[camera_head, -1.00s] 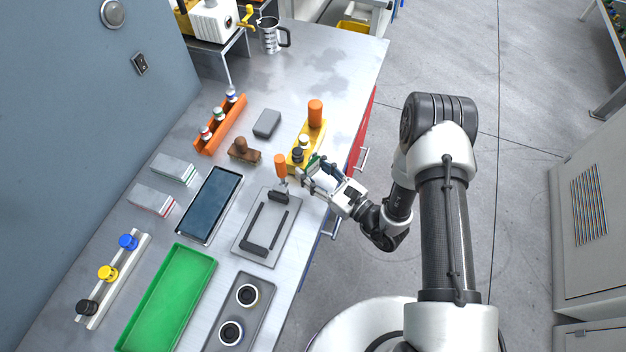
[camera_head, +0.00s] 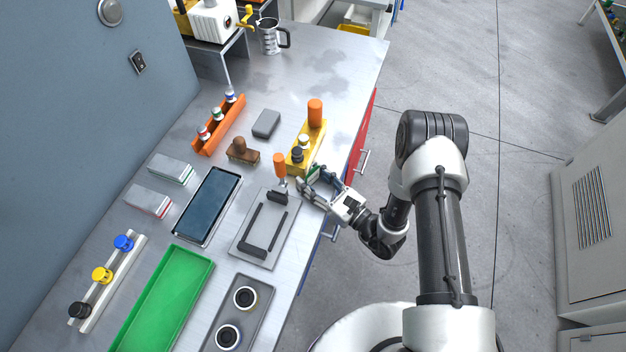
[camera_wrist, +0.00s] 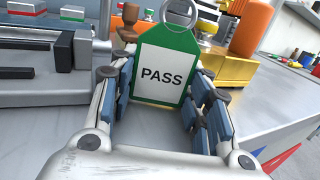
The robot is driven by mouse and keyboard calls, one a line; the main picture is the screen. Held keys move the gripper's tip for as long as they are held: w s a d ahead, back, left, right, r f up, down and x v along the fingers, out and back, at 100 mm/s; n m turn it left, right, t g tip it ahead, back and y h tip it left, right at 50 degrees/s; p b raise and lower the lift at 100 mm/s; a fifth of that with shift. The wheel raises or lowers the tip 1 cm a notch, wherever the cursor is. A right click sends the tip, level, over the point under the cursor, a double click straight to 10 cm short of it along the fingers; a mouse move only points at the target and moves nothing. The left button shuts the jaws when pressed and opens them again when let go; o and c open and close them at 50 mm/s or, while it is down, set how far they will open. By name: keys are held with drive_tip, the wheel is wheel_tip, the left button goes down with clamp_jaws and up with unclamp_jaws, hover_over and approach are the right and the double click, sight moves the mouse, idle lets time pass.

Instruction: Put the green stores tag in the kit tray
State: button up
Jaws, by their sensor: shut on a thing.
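The green stores tag (camera_wrist: 165,72) has a white label reading PASS and a metal ring at its top. It stands upright between the fingers of my gripper (camera_wrist: 161,88), which is shut on it. In the head view my gripper (camera_head: 309,181) is at the table's right edge, just in front of the yellow block; only a little of the green tag (camera_head: 313,172) shows there. A shallow, empty green tray (camera_head: 165,300) lies at the front left of the table, apart from my gripper. I cannot tell for sure that it is the kit tray.
A grey fixture plate (camera_head: 279,243) with black bars lies between my gripper and the green tray. A dark-surfaced tray (camera_head: 208,205) is beyond it. An orange-handled tool (camera_head: 280,163) and a yellow block (camera_head: 312,146) with bottles stand close to my gripper.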

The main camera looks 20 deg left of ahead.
drive_tip(key=o, duration=0.7)
drive_tip(key=shift+s+f, duration=0.2)
drive_tip(key=shift+f, duration=0.55)
drive_tip(key=shift+r+p, duration=0.55)
drive_tip(key=v, duration=0.4)
drive_tip(key=p+v, duration=0.1)
drive_tip(key=v, duration=0.6)
drive_tip(key=shift+d+r+p, duration=0.3)
drive_tip(key=shift+d+r, duration=0.05)
drive_tip(key=shift+d, duration=0.1)
